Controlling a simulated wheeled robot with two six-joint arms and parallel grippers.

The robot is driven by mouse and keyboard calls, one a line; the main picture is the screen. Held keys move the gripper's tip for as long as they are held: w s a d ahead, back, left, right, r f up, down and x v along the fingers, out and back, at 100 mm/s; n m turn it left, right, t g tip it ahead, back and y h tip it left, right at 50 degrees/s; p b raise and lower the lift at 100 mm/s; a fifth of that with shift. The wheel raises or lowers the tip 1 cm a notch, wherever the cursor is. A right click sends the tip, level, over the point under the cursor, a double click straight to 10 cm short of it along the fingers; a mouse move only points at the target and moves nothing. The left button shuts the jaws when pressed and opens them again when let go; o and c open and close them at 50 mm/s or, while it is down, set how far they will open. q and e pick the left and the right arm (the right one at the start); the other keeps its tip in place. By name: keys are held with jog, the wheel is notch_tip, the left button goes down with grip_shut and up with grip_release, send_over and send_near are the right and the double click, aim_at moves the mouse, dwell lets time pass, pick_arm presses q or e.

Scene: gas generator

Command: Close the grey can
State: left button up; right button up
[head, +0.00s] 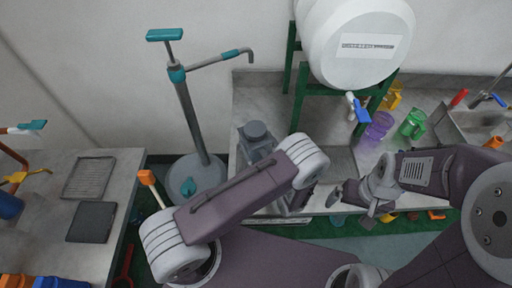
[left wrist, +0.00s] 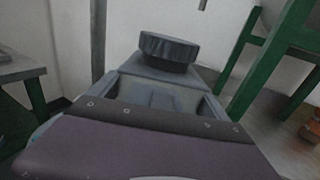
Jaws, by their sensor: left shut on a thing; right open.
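The grey can (head: 262,150) stands by the counter's left part, with a round dark grey cap (head: 255,130) at its top. In the left wrist view the cap (left wrist: 168,50) sits on the can just beyond my left gripper (left wrist: 158,100). My left gripper is shut on the grey can; the exact part it grips is hard to tell. In the head view my left arm covers much of the can and the left gripper. My right gripper (head: 352,206) is open and empty, to the right of the can near the counter's front edge.
A white tank (head: 352,55) with a blue tap stands on a green frame (head: 300,92) behind. Purple (head: 380,126), green (head: 413,124) and yellow cups stand at the right. A grey hand pump (head: 190,115) stands left of the counter. A side table (head: 55,235) is far left.

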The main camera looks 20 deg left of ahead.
aim_at(260, 138)
pick_arm(q)
jog(key=shift+r, duration=0.1)
notch_tip(260, 138, up, 4)
jog(key=p, duration=0.3)
jog(key=shift+s+d+r+p, duration=0.1)
jog(key=shift+d+r+p, duration=0.1)
jog(key=shift+r+p, duration=0.15)
jog(key=s+d+r+p, duration=0.3)
jog(key=s+d+r, duration=0.3)
jog(key=d, duration=0.3)
jog(key=shift+s+d+r+p, duration=0.15)
jog(key=shift+d+p, duration=0.05)
jog(key=shift+p, duration=0.1)
